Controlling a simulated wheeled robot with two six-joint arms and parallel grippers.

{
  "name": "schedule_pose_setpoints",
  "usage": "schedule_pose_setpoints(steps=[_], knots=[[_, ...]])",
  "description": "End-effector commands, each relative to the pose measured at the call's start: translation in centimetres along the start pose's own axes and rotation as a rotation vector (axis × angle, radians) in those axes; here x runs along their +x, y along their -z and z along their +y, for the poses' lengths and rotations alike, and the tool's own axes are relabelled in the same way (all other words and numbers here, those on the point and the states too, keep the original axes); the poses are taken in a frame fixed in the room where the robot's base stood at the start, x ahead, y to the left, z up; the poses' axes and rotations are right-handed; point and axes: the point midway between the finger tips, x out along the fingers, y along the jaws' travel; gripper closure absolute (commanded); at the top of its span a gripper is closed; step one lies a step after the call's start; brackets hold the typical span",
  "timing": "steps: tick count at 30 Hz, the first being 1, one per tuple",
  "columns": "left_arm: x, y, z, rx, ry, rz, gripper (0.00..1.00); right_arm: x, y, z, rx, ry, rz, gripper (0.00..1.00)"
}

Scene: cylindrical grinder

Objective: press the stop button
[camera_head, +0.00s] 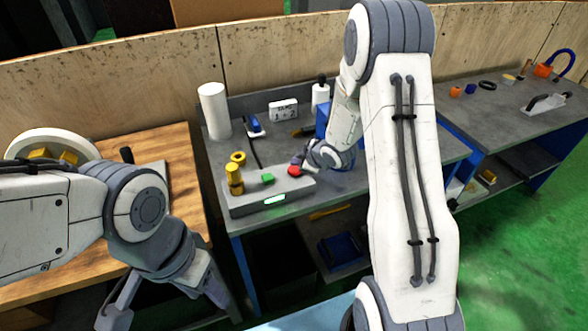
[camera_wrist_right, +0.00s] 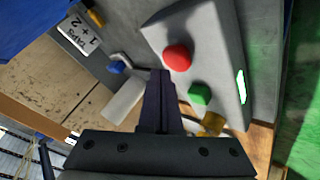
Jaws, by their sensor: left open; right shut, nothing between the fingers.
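The red stop button (camera_head: 294,171) sits on a grey control box (camera_head: 240,206), to the right of a green button (camera_head: 267,178). In the right wrist view the red button (camera_wrist_right: 177,57) and the green button (camera_wrist_right: 199,94) are both clear of the fingers. My right gripper (camera_head: 299,162) is shut and empty, its tips beside the red button; in the right wrist view its fingertips (camera_wrist_right: 161,75) lie just short of the red button. I cannot tell whether they touch it. My left gripper (camera_head: 165,305) is open and empty at the lower left, away from the box.
A yellow knob (camera_head: 234,178) stands at the box's left end. A lit green display (camera_head: 275,199) is on its front. A white cylinder (camera_head: 214,110) and a small label sign (camera_head: 283,110) stand behind on the grey bench. A wooden table (camera_head: 185,150) is at left.

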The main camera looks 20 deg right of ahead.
Motion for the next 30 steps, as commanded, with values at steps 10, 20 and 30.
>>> schedule_pose_setpoints(steps=[10, 20, 30], knots=[[0.9, -0.1, -0.1, 0.000, 0.000, 0.000, 0.50, 0.6, -0.5, -0.4, 0.000, 0.000, 0.000, 1.00], [0.9, -0.1, -0.1, 0.000, 0.000, 0.000, 0.50, 0.6, -0.5, -0.4, 0.000, 0.000, 0.000, 1.00], [1.2, -0.1, -0.1, 0.000, 0.000, 0.000, 0.50, 0.9, -0.7, -0.6, 0.000, 0.000, 0.000, 1.00]])
